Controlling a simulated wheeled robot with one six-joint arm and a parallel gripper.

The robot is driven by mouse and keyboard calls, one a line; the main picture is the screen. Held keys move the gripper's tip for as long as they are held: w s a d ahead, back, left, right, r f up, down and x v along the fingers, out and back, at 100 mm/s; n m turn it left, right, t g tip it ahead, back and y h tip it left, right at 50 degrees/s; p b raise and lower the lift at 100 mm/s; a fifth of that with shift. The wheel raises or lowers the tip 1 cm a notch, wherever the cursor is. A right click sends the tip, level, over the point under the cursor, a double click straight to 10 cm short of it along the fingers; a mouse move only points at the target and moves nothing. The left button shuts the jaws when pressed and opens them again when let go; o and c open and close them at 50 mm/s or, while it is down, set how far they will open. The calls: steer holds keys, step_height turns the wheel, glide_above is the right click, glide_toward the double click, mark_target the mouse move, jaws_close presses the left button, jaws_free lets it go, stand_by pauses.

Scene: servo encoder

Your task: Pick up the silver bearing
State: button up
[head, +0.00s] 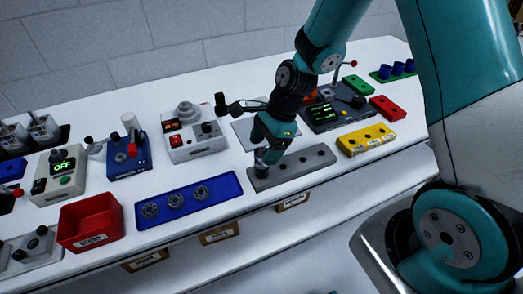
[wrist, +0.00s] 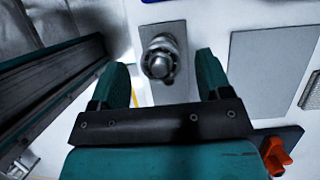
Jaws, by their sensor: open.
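In the wrist view a round silver bearing (wrist: 160,60) sits on the grey block (wrist: 180,35). It lies between and a little beyond the fingertips of my gripper (wrist: 163,70). The gripper is open, with a gap visible on each side of the bearing and nothing held. In the head view my gripper (head: 263,160) points down at the left end of the grey block (head: 292,167). The arm and fingers largely hide the bearing there. The rest of that block shows several dark holes.
A blue tray (head: 226,186) with three ring-shaped metal parts lies left of the grey block. A red bin (head: 90,222) stands farther left. A yellow block (head: 366,140) is to the right. Devices with levers, including a white box (head: 193,134), stand behind.

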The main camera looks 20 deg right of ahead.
steer(key=shift+a+f, duration=0.15)
steer(key=shift+f, duration=0.2)
steer(key=c, duration=1)
steer(key=shift+r, duration=0.1)
